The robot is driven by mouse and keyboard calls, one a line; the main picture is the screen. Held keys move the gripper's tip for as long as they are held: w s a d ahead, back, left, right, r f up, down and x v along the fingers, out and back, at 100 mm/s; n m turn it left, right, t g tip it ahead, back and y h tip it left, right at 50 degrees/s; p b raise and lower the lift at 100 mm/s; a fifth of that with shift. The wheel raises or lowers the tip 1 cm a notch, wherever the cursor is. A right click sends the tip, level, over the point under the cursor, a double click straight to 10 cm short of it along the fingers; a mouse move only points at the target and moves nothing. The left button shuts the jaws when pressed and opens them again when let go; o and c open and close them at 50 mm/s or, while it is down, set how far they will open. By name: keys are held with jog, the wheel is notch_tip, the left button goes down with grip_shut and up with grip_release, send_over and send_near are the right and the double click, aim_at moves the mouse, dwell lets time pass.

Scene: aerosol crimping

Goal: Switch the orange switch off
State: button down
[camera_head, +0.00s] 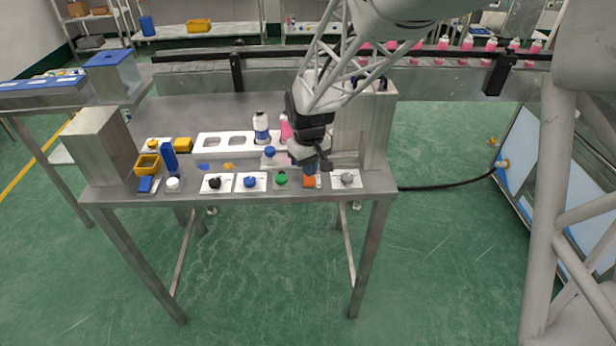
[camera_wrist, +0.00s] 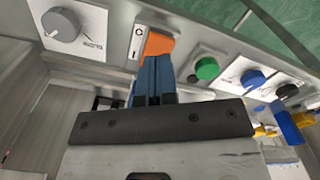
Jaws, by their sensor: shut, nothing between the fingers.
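The orange switch (camera_head: 309,181) is in the front row of controls on the steel table, between the green button and the grey knob. In the wrist view the orange switch (camera_wrist: 158,44) sits on a light plate with "O" and "I" marks beside it. My gripper (camera_wrist: 157,60) is shut and empty, its blue fingers right at the orange switch and covering part of it. I cannot tell whether they touch it. In the head view my gripper (camera_head: 310,165) is over the switch, with the arm coming down from the upper right.
Left of the switch are a green button (camera_head: 281,179), a blue knob (camera_head: 250,182) and a black knob (camera_head: 215,183). A grey knob (camera_head: 347,178) is on its right. Bottles, including a white one (camera_head: 261,128), and a steel column (camera_head: 374,130) stand behind.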

aim_at(310, 183)
jog(key=shift+r, duration=2.05)
jog(key=shift+r, duration=0.1)
jog(key=shift+s+d+r, duration=0.15)
jog(key=shift+s, duration=0.05)
jog(key=s+d+r+m+t, duration=0.1)
jog(key=s+d+r, duration=0.3)
jog(key=s, duration=0.5)
jog(key=s+d+r+m, duration=0.3)
jog(key=s+d, duration=0.2)
jog(key=s, duration=0.5)
jog(key=s+d+r+m+t, duration=0.1)
jog(key=s+d+r, duration=0.3)
jog(key=s, duration=0.6)
jog(key=shift+d+r+m+t, duration=0.35)
jog(key=shift+d+m, duration=0.25)
jog(key=shift+d, duration=0.2)
